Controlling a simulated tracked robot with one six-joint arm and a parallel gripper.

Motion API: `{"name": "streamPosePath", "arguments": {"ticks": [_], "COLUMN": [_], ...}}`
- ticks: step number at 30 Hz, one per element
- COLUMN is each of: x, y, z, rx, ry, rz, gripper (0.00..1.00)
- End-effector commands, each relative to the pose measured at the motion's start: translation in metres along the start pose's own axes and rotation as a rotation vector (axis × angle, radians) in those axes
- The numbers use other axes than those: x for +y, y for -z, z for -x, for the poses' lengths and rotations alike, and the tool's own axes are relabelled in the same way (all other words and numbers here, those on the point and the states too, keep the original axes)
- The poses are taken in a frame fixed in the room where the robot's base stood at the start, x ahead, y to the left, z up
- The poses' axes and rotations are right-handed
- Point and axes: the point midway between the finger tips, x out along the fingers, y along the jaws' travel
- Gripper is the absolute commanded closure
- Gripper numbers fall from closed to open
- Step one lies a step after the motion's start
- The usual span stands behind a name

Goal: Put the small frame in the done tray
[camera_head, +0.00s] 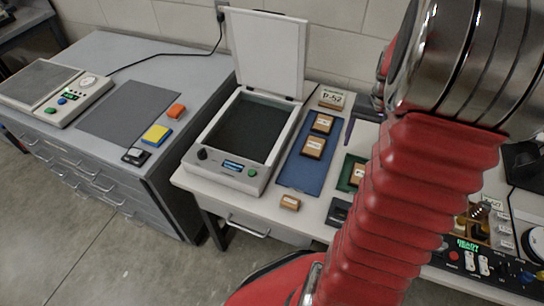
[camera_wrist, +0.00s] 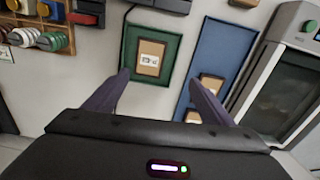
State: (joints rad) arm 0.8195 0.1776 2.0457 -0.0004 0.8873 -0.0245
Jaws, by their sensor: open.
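A small wooden frame (camera_head: 290,202) lies loose on the white table in front of the blue tray (camera_head: 295,178). Two more wooden frames (camera_head: 314,147) lie on the blue tray. Another wooden frame (camera_wrist: 149,58) with a white label lies in the green tray (camera_wrist: 172,71). No readable label shows which tray is the done tray. My gripper (camera_wrist: 160,78) is open and empty in the wrist view, its fingers either side of the lower part of the green tray. In the head view my arm hides the gripper and part of the green tray.
A scanner (camera_head: 240,130) with its lid up stands left of the blue tray. A control box (camera_head: 480,262) and a rack of spools (camera_wrist: 35,38) stand near the green tray. Bare table lies between the trays.

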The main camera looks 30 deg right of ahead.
Motion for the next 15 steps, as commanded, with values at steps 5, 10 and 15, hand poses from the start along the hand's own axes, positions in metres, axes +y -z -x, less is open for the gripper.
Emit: {"name": "streamPosePath", "arguments": {"ticks": [5, 10, 15], "x": [-0.048, -0.09, -0.126], "y": [-0.02, -0.047, -0.079], "z": [0.035, 0.064, 0.089], "rx": [0.062, 0.121, 0.179], "ry": [0.005, 0.017, 0.035], "rz": [0.104, 0.206, 0.307], "gripper": [0.23, 0.23, 0.23]}}
